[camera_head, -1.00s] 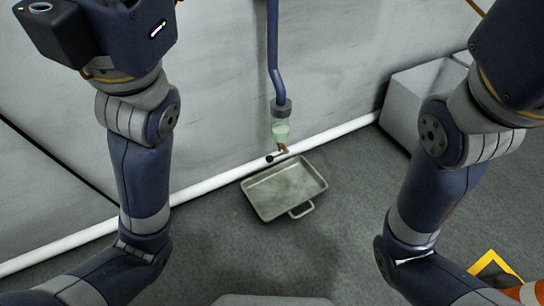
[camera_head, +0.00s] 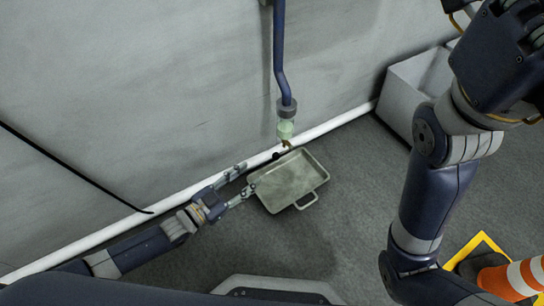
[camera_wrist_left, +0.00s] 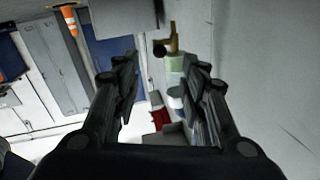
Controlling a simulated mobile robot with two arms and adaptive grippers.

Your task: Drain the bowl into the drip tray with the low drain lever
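The bowl (camera_head: 286,130) is small and pale green, at the lower end of a blue pipe by the wall. A brass drain valve (camera_head: 287,144) sits under it, with a dark lever knob (camera_head: 276,155) at its left. The drip tray (camera_head: 288,182) lies on the floor just below, its handle toward me. My left gripper (camera_head: 246,181) is open and empty, low at the tray's left edge, short of the knob. In the left wrist view the knob (camera_wrist_left: 158,50) and brass valve (camera_wrist_left: 172,42) show between the open fingers.
A white pipe or skirting (camera_head: 110,224) runs along the wall's foot. A grey bin (camera_head: 405,92) stands at the right by the wall. An orange and white cone (camera_head: 515,278) stands at the lower right. Floor in front of the tray is clear.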

